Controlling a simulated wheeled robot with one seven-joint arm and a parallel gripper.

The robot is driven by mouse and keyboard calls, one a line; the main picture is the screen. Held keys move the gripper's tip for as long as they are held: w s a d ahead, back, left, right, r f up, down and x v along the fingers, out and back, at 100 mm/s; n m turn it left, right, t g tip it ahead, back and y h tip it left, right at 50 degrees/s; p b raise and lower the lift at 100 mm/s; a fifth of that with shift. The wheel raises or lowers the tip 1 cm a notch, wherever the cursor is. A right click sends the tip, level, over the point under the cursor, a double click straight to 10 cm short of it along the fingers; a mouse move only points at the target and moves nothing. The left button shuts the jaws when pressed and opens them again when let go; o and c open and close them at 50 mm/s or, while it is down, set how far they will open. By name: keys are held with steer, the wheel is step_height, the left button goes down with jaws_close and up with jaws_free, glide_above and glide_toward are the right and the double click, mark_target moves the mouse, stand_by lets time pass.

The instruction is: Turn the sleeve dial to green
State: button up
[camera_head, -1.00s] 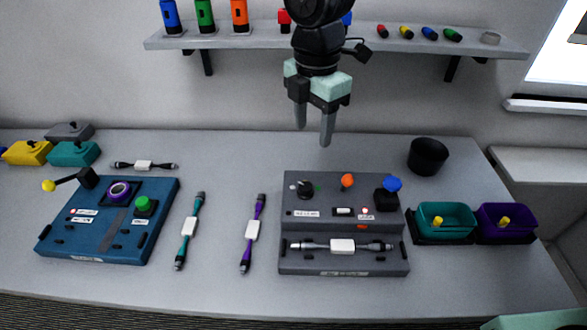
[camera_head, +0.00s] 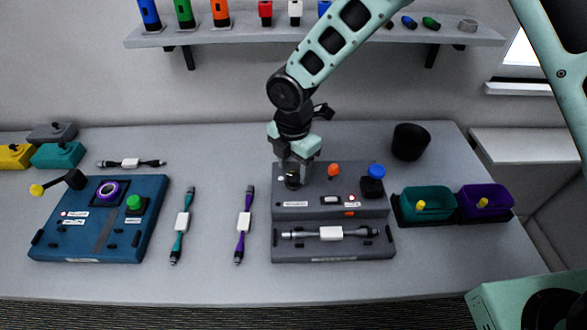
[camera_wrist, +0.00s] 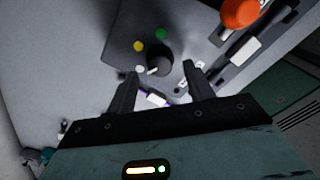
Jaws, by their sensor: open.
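The dial (camera_head: 292,181) is a black knob at the back left of the grey box (camera_head: 330,213). In the wrist view the dial (camera_wrist: 159,62) has a white pointer, with a yellow dot (camera_wrist: 138,46), a green dot (camera_wrist: 161,33) and a white dot (camera_wrist: 140,69) around it. The pointer faces the lower left, towards the white dot's side. My gripper (camera_head: 293,183) is open above the dial. In the wrist view its fingers (camera_wrist: 160,75) are apart, one to each side of the knob; I cannot tell whether they touch it.
An orange knob (camera_head: 333,170) and a blue-topped control (camera_head: 375,173) stand close to the right on the same box. A cable (camera_head: 330,233) lies in its front. Two loose cables lie left of the box. A black cup (camera_head: 410,141) stands behind right.

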mark_target(294, 180)
steer(key=shift+f, duration=1.25)
steer(key=c, duration=1)
